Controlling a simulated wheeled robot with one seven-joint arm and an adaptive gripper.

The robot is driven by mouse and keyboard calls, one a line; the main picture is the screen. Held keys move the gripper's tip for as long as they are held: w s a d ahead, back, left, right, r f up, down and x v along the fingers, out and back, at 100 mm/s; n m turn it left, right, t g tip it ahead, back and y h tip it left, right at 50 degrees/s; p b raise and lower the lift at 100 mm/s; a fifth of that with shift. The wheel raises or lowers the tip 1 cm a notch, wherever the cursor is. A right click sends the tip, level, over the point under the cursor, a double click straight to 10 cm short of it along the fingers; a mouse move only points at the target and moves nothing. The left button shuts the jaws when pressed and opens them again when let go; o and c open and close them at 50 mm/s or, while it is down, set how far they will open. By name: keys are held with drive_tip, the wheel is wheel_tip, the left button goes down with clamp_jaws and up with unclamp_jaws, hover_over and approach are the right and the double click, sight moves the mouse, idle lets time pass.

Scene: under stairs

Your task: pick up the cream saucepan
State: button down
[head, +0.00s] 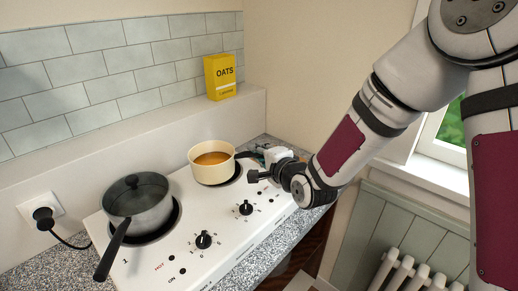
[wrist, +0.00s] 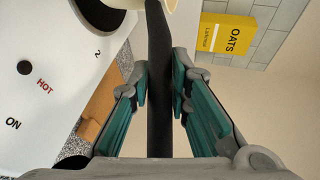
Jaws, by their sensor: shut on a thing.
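The cream saucepan (head: 198,172) is on or just above the back-right hotplate (head: 236,176) in the head view; I cannot tell if it touches. It is about level and holds orange-brown liquid. Its black handle points right, towards my gripper (head: 262,168). In the wrist view the handle (wrist: 158,110) runs between the teal fingers of my gripper (wrist: 160,85), which is shut on it. Only a sliver of the pan's cream wall (wrist: 168,5) shows at the top of that view.
A grey lidded pot (head: 138,207) stands on the front-left hotplate, its handle pointing to the front. The white hob (head: 195,215) has black knobs. A yellow oats box (head: 220,78) stands on the ledge behind. A wall and window lie right, above a radiator (head: 412,272).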

drive_tip(key=s+r, duration=0.1)
drive_tip(key=s, duration=0.8)
drive_tip(key=shift+d, duration=0.45)
drive_tip(key=shift+s, duration=0.2)
drive_tip(key=c, duration=2.1)
unclamp_jaws()
drive_tip(key=shift+c, duration=0.2)
clamp_jaws()
